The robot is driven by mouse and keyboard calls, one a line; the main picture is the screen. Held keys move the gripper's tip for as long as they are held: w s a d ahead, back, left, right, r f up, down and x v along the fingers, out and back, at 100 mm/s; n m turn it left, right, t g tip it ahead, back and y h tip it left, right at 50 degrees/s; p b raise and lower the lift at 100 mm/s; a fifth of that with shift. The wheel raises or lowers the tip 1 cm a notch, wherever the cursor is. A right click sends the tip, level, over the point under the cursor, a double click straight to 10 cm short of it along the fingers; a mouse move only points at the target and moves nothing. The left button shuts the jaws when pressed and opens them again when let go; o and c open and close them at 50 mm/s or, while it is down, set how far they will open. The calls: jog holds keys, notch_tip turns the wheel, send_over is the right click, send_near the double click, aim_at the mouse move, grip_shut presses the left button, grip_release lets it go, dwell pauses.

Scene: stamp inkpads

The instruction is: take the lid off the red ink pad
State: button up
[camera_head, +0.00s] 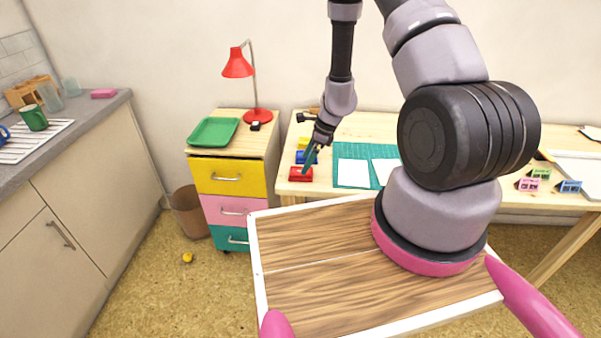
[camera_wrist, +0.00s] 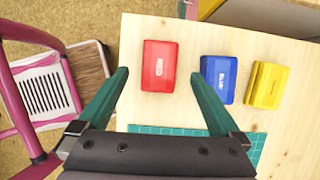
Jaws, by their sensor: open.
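The red ink pad (camera_wrist: 159,66) lies on the left part of the wooden desk, with its lid on; a small white label shows on top. It also shows in the head view (camera_head: 301,174). My gripper (camera_wrist: 160,85) is open and empty. In the wrist view its two green fingers stand wide apart, with the red pad between and ahead of the tips. In the head view my gripper (camera_head: 311,160) is just above the red pad. I see no contact with the pad.
A blue ink pad (camera_wrist: 218,79) and a yellow one (camera_wrist: 267,85) lie to the right of the red pad. A green cutting mat (camera_head: 377,152) with white sheets lies beside them. The drawer cabinet (camera_head: 229,175) with a red lamp (camera_head: 238,65) stands left of the desk.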

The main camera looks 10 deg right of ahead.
jog(key=x, duration=0.3)
jog(key=shift+f, duration=0.3)
jog(key=shift+c, duration=0.3)
jog(key=c, duration=1.3)
jog(key=shift+c, duration=0.2)
jog(key=shift+r, duration=0.15)
